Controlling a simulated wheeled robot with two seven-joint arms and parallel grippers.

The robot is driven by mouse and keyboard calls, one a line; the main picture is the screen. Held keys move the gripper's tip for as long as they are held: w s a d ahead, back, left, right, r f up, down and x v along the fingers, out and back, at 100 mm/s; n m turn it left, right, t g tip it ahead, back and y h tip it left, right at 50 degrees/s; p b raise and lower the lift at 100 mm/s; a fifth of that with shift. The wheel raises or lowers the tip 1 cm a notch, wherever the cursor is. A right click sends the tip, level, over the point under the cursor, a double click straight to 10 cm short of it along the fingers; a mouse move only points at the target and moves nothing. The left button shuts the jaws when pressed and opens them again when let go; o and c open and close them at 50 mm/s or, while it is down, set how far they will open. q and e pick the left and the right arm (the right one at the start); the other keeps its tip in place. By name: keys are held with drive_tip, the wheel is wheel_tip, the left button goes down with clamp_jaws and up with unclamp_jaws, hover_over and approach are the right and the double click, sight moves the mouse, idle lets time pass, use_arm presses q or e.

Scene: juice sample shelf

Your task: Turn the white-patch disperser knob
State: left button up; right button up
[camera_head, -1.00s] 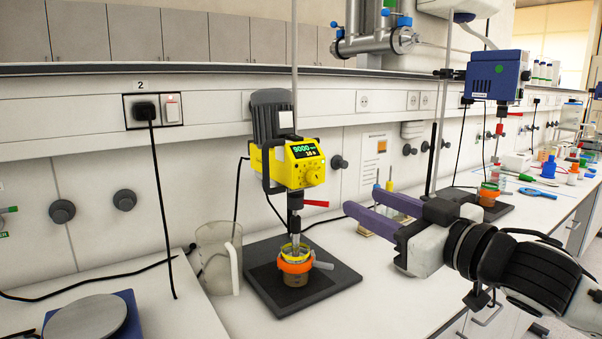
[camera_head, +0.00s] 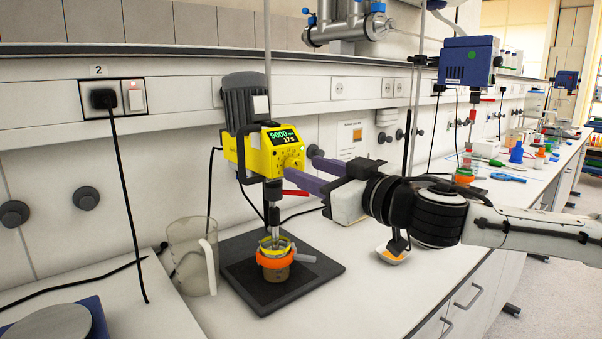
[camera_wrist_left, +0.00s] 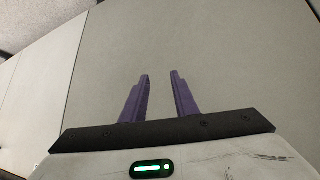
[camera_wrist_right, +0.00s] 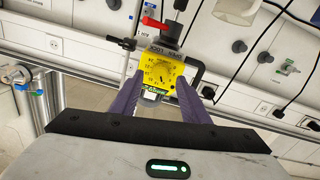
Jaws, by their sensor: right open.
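The yellow disperser (camera_head: 238,148) stands on a rod at left centre in the head view, with a grey motor and a white patch (camera_head: 260,105) on it. Its round yellow knob (camera_head: 292,161) faces outward below the green-lit display (camera_head: 283,137). In the right wrist view the knob (camera_wrist_right: 154,75) shows ahead between the fingertips. My right gripper (camera_head: 300,165) is open, its purple fingers reaching the knob's face from the right. I cannot tell whether they touch it. My left gripper (camera_wrist_left: 160,76) is open and empty, seen only in the left wrist view against a plain grey surface.
Under the disperser, a cup with an orange ring (camera_head: 274,258) stands on a black base plate (camera_head: 325,268). A clear jug (camera_head: 190,255) stands left of it. A second, blue device (camera_head: 468,62) stands farther right.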

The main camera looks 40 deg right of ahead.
sight(297, 166)
drive_tip(key=shift+w+a, duration=0.1)
drive_tip(key=shift+w, duration=1.4)
drive_tip(key=c, duration=1.1)
